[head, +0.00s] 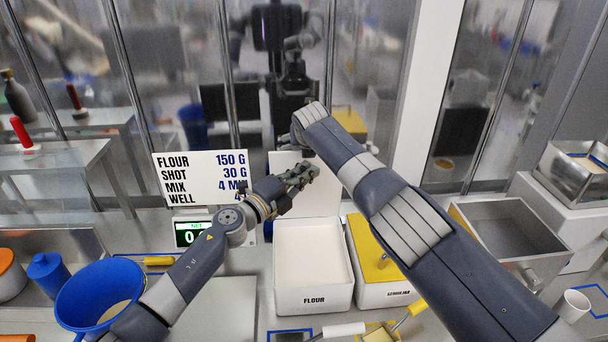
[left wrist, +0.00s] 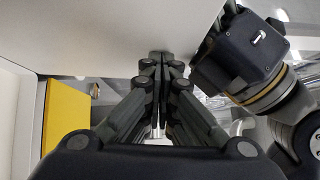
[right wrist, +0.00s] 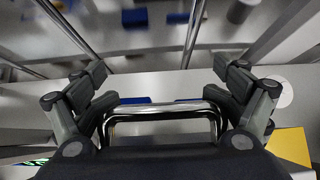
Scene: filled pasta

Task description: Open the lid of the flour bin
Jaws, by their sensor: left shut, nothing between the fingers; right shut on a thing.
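The flour bin (head: 313,295) is a white box labelled FLOUR in the head view, and its top is uncovered. A white panel, apparently its lid (head: 285,163), stands upright behind it; a pale panel fills the top of the left wrist view (left wrist: 90,30). My left gripper (head: 305,172) is shut and empty in front of this panel; its fingertips also show close to the panel in the left wrist view (left wrist: 161,58). My right gripper (right wrist: 160,72) is shut on a chrome bar handle (right wrist: 160,112). In the head view it is mostly hidden at the lid's top.
A bin with a yellow lid (head: 372,250) stands right beside the flour bin. A recipe sign (head: 200,175) and a scale display (head: 193,233) are left of it. A blue bucket (head: 75,305) is front left. A glass partition rises behind the counter.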

